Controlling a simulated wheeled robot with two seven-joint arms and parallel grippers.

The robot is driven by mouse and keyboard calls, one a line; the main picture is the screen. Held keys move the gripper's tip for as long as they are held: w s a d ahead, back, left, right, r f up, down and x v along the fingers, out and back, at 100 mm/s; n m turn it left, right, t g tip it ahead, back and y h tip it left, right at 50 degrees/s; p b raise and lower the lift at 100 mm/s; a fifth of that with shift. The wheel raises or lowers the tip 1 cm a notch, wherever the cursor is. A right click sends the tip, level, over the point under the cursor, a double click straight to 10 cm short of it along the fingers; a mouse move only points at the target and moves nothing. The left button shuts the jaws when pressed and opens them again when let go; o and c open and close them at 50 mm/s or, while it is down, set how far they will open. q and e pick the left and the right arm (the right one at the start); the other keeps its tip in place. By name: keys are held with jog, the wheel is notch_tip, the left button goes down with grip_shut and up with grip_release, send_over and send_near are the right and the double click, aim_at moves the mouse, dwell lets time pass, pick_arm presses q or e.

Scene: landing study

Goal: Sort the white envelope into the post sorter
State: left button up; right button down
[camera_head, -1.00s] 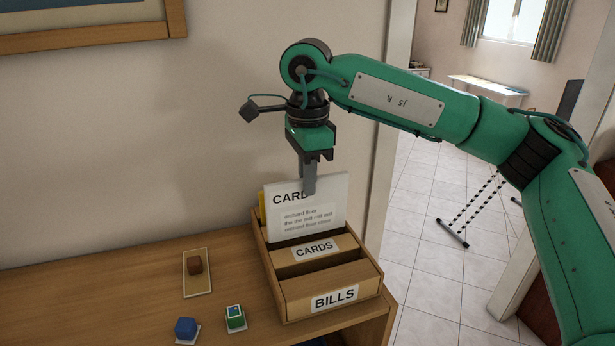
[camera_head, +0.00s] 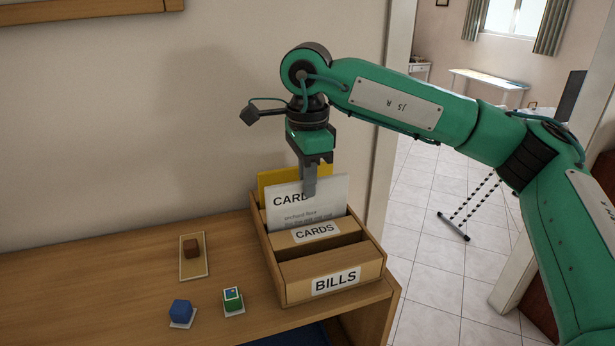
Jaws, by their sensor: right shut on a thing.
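The white envelope (camera_head: 325,207), printed with a word that starts "CARD", stands upright in the post sorter (camera_head: 277,270). Its lower part is hidden behind the panel labelled CARDS (camera_head: 317,232). My right gripper (camera_head: 309,191) points down and is shut on the envelope's top edge, covering the end of the printed word. A yellow envelope (camera_head: 283,181) stands behind the white one in the sorter's rear. The front compartment, with the BILLS label (camera_head: 336,282), looks empty from here. My left gripper is not in view.
The sorter stands near the right end of a wooden table (camera_head: 120,285) against a wall. Left of it are a brown block on a tan card (camera_head: 193,264), a blue block (camera_head: 181,311) and a green-and-blue block (camera_head: 232,298). The table's left part is clear.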

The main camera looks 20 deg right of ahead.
jog(key=shift+f+b, duration=0.3)
jog(key=shift+f, duration=0.25)
jog(key=c, duration=1.2)
grip_release()
jog(key=shift+o, duration=0.2)
jog(key=shift+r, duration=0.1)
notch_tip(320, 180, up, 11)
jog(key=p, duration=0.6)
